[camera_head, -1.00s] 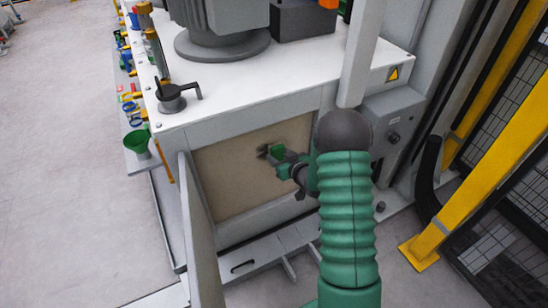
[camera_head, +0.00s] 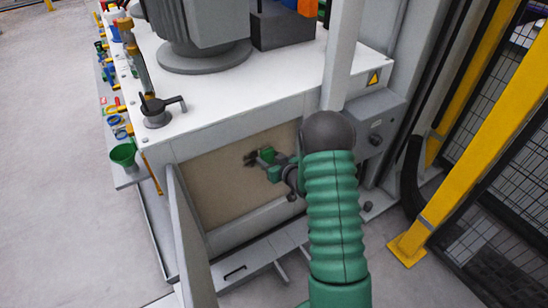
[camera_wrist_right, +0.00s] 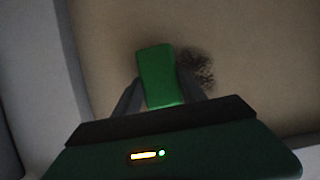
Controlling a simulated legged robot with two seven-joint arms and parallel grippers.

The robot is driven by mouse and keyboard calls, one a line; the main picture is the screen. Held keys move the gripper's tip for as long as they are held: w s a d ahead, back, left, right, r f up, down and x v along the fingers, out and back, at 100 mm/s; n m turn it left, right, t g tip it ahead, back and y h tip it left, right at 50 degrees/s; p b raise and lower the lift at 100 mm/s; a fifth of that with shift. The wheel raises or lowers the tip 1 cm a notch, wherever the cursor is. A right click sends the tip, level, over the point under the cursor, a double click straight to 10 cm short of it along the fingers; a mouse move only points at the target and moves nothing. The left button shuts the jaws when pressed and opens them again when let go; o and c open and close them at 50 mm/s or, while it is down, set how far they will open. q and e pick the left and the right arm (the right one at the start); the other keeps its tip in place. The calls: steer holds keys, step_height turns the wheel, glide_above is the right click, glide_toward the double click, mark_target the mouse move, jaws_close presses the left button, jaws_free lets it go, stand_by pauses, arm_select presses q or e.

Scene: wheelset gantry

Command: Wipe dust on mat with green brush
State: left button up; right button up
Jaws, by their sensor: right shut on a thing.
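The mat is the beige panel (camera_head: 225,190) set upright in the front face of the white machine; it fills most of the right wrist view (camera_wrist_right: 250,60). A dark patch of dust (camera_wrist_right: 200,72) lies on it, just right of the brush in the wrist view. My right gripper (camera_head: 262,159) is shut on the green brush (camera_wrist_right: 160,75) and holds it in front of the panel. The brush's bristles are hidden, so I cannot tell whether it touches the panel. My left gripper is not in view.
The white machine top (camera_head: 225,105) carries a grey motor (camera_head: 205,25) and a black-handled clamp (camera_head: 158,108). A green funnel (camera_head: 123,154) and several small tools stand on the left-hand shelf. A yellow frame (camera_head: 470,165) stands at right.

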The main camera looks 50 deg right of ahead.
mark_target(254, 156)
steer(key=shift+w+a, duration=0.45)
steer(key=shift+a, duration=0.9)
steer(key=shift+w+a, duration=0.4)
steer(key=shift+a, duration=0.9)
steer(key=shift+w+a, duration=0.45)
steer(key=shift+a, duration=0.9)
steer(key=shift+r+p, duration=0.75)
steer(key=shift+s+d+r, duration=0.1)
steer(key=shift+s+d, duration=0.1)
steer(key=shift+d, duration=0.5)
steer(key=shift+s+d+f, duration=0.1)
steer(key=shift+s+d, duration=0.15)
steer(key=shift+d, duration=0.5)
steer(key=shift+s+d+r, duration=0.1)
steer(key=shift+s+d, duration=0.1)
steer(key=shift+d, duration=0.5)
steer(key=shift+s+d+p, duration=0.25)
steer(key=shift+d, duration=0.4)
steer(key=shift+s+d+p, duration=0.2)
steer(key=shift+d, duration=0.4)
steer(key=shift+s+d+p, duration=0.15)
steer(key=shift+s+d, duration=0.1)
steer(key=shift+d, duration=0.6)
steer(key=shift+s+d+p, duration=0.15)
steer(key=shift+s+d, duration=0.1)
steer(key=shift+d, duration=0.55)
